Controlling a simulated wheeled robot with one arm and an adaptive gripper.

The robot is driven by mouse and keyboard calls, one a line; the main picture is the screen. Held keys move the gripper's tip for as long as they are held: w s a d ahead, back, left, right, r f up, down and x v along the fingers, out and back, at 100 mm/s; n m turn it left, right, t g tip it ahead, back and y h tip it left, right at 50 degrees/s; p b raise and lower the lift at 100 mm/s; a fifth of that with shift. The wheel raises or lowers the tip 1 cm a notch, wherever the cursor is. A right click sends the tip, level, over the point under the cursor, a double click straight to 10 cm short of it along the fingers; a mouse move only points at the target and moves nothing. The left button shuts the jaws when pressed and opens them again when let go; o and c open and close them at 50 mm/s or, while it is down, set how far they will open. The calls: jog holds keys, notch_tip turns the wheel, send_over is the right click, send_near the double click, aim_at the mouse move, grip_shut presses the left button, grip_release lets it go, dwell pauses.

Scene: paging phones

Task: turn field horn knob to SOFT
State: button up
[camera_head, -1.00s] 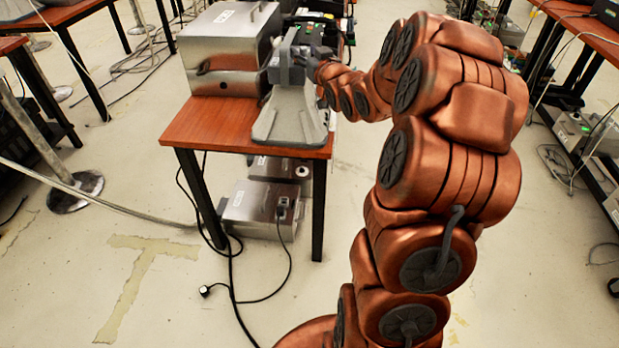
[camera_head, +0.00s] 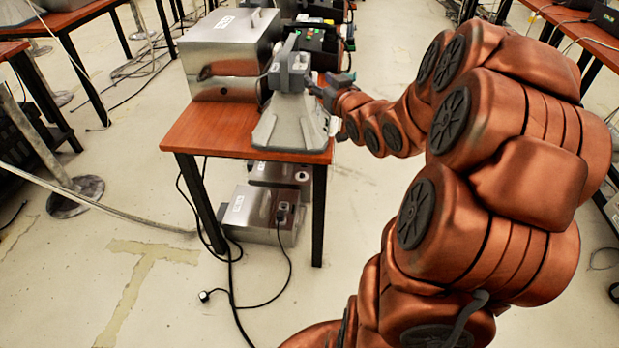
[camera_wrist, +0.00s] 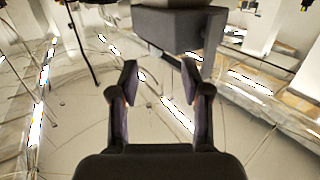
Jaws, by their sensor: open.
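A grey paging phone (camera_head: 291,122) stands on the near end of the wooden table, with a darker grey upper part. I cannot make out the field horn knob or its SOFT marking in either view. My gripper (camera_head: 333,90) is just right of the phone's upper part in the head view, and its fingertips are small there. In the wrist view my gripper (camera_wrist: 160,82) is open, with nothing between its two dark fingers. A dark grey block (camera_wrist: 182,28) hangs above and beyond the fingertips; I cannot tell which part it is.
A shiny metal box (camera_head: 229,55) stands on the wooden table (camera_head: 200,130), left of the phone. A black device with coloured parts (camera_head: 320,40) is behind. Another metal box (camera_head: 255,212) and cables lie below. The floor in front is open.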

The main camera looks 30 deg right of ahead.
jog(key=s+a+f+g, duration=1.1)
jog(key=s+a+f, duration=0.1)
jog(key=s+a, duration=0.1)
jog(key=shift+s+f+g+y+p, duration=0.3)
jog(key=shift+s+f+g+p, duration=0.1)
jog(key=shift+s, duration=0.5)
jog(key=shift+a, duration=0.1)
